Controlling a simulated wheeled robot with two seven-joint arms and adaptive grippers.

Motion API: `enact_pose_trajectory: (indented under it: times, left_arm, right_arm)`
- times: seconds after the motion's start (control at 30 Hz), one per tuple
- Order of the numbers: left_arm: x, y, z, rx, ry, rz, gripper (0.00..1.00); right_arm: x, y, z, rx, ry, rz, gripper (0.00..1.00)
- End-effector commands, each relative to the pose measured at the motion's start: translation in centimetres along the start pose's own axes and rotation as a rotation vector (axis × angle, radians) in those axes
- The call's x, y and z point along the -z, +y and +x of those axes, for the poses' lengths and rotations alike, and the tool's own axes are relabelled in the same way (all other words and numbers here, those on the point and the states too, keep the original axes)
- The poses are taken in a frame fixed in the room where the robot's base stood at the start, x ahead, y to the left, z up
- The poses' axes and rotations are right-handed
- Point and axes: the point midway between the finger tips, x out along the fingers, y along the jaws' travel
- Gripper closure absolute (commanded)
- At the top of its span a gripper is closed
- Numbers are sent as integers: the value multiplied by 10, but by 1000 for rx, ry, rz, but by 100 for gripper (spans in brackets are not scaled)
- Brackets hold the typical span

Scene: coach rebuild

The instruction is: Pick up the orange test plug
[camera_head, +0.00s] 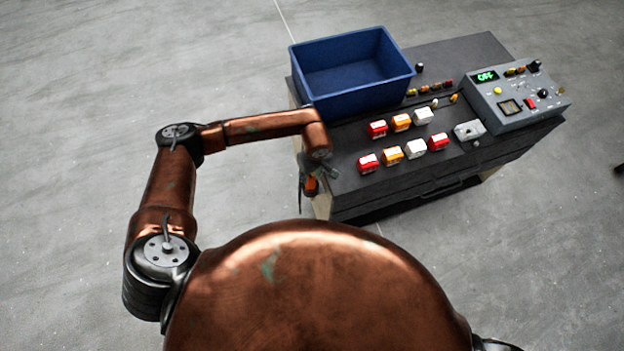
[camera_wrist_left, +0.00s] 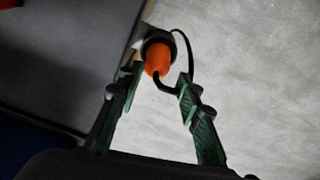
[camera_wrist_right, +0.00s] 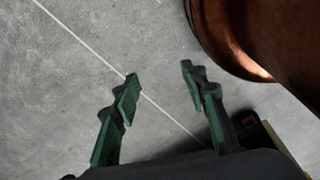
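The orange test plug (camera_wrist_left: 158,60) shows in the left wrist view just beyond the fingertips, with a dark cable looping from it. It sits in a dark round holder at the side of the bench. In the head view the orange plug (camera_head: 311,184) is at the bench's near left corner, partly covered by my left gripper (camera_head: 312,170). In the left wrist view my left gripper (camera_wrist_left: 158,84) is open, its fingers on either side of the plug's near end, with no visible contact. My right gripper (camera_wrist_right: 158,72) is open and empty over the floor.
A blue bin (camera_head: 350,95) stands at the back left of the dark bench (camera_head: 345,150). Several red, orange and white blocks (camera_head: 401,122) are in rows on the bench. A grey control box (camera_head: 518,97) reading OFF is at the right. The floor left of the bench is clear.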

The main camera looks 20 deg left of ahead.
Motion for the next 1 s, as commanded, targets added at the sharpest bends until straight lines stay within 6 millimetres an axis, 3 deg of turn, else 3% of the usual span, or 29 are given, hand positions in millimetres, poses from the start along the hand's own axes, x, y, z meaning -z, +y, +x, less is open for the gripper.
enact_pose_trajectory:
  times: [0.17,0.4,0.5,0.63,0.87,1.0]
  left_arm:
    - [-1,2,19,4,0,5,67]
    - [1,3,47,4,-3,4,67]
    - [2,3,62,3,-3,3,67]
    - [3,3,73,2,-1,4,67]
    - [3,3,76,1,0,3,67]
    - [3,3,75,1,0,3,76]
  right_arm:
    - [2,0,-2,0,0,-1,60]
    - [-34,-3,-13,2,-44,8,60]
    - [-39,-3,-15,2,-51,9,60]
    - [-34,-2,-15,2,-44,8,60]
    - [-11,0,-14,0,-15,3,60]
    - [-9,0,-14,0,-12,2,60]
